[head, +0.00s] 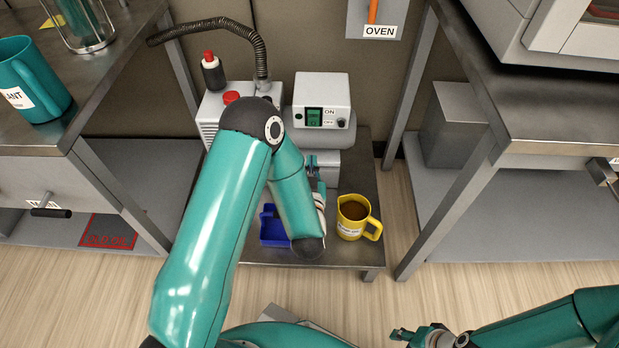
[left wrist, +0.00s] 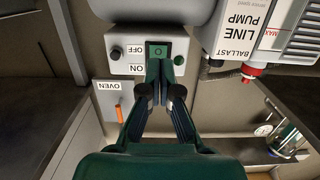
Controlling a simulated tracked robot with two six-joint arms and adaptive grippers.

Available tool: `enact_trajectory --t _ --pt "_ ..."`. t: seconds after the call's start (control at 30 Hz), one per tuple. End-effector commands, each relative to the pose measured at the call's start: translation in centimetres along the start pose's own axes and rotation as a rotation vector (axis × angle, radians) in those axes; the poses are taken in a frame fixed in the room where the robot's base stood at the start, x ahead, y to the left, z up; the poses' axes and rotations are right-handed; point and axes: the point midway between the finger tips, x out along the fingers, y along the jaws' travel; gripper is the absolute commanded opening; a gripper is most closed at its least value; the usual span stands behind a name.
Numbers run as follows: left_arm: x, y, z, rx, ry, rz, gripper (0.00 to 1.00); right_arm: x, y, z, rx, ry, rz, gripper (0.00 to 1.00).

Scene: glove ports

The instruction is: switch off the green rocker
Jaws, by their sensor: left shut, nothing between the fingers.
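The green rocker (head: 314,117) is set in the front of a pale box (head: 323,92), beside ON and OFF labels. In the left wrist view the rocker (left wrist: 157,52) appears upside down, just beyond my fingertips. My left gripper (head: 315,162) is shut and empty, in front of and below the box in the head view. Its fingers also show in the left wrist view (left wrist: 160,92). Contact with the rocker cannot be made out. My right gripper (head: 400,334) is at the bottom of the head view, far from the box; its jaw state is unclear.
A pump (left wrist: 258,28) with a red knob and hose stands beside the box. A yellow jug (head: 352,232) of brown liquid and a blue tray (head: 273,233) are on the low table (head: 360,256). Metal benches flank it. An OVEN switch (head: 377,15) is on the wall.

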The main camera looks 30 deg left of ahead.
Motion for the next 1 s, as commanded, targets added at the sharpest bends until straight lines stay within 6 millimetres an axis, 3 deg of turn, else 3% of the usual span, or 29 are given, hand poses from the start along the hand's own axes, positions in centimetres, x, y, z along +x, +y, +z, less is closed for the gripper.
enact_trajectory --t 0.1,0.3,0.87,1.0 --pt "-2.0 0.1 0.7 0.002 -0.004 0.003 0.00 -0.3 -0.1 0.0 0.000 -0.001 0.000 0.40" --pt "-3.6 0.0 1.2 0.001 -0.001 0.001 0.00 -0.4 -0.1 0.0 0.000 -0.001 0.000 0.40" --pt "-3.8 -0.2 1.3 0.000 0.000 -0.003 0.00 -0.3 -0.1 0.0 0.000 -0.001 0.000 0.40" --pt "-3.2 -1.8 1.1 -0.005 0.001 -0.041 0.00 -0.4 -0.1 0.0 0.000 -0.001 0.000 0.40"
